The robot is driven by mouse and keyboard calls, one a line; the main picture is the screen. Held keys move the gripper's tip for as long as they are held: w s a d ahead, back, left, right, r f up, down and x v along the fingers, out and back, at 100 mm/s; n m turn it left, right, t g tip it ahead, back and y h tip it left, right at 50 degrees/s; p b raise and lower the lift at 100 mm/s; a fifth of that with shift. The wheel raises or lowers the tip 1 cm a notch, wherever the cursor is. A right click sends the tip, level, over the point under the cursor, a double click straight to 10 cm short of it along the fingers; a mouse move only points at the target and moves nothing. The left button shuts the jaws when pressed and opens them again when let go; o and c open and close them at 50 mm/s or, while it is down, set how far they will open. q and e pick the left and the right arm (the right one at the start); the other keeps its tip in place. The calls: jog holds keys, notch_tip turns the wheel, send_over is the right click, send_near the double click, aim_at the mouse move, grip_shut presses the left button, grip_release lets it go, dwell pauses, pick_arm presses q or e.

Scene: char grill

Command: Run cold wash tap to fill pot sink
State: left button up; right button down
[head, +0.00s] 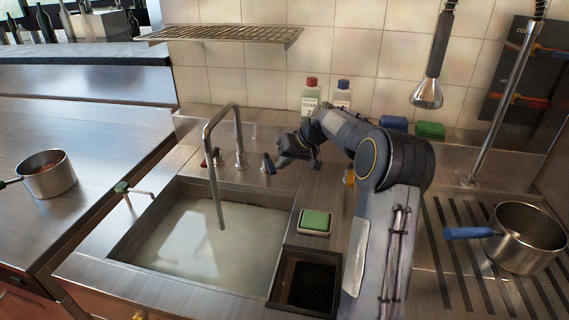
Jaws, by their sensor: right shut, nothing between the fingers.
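The pot sink (130,238) holds cloudy, pale water (195,245) across its basin. The tall bent spout (208,150) reaches down over the basin, its lower end at the water. A red tap handle (207,160) stands left of the spout's base. A blue tap handle (267,163) stands right of it. My right gripper (281,160) is shut and empty, just right of the blue handle; I cannot tell if it touches it. Whether water is running from the spout is hard to tell. My left gripper is out of view.
A soap dish with a green sponge (316,222) and a dark square bin (305,284) sit right of the basin. A blue-handled pot (523,238) stands on the slotted drainer. A spray head (427,93) hangs above. Another pot (47,175) is on the left counter.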

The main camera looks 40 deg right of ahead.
aim_at(269, 168)
jog(key=shift+a+m+h+b, duration=0.3)
jog(key=shift+a, duration=0.1)
jog(key=shift+w+a+m+h, duration=0.1)
jog(key=shift+a+m+h, duration=0.2)
jog(key=shift+a+m, duration=0.3)
jog(key=shift+w+a+m+t+h, duration=0.15)
jog(key=shift+a+m+h, duration=0.2)
jog(key=shift+m, duration=0.2)
jog(key=shift+w+a+m+t+h, duration=0.15)
jog(key=shift+a+m+h, duration=0.2)
jog(key=shift+m, duration=0.2)
jog(key=shift+w+a, duration=0.1)
jog(key=shift+a, duration=0.25)
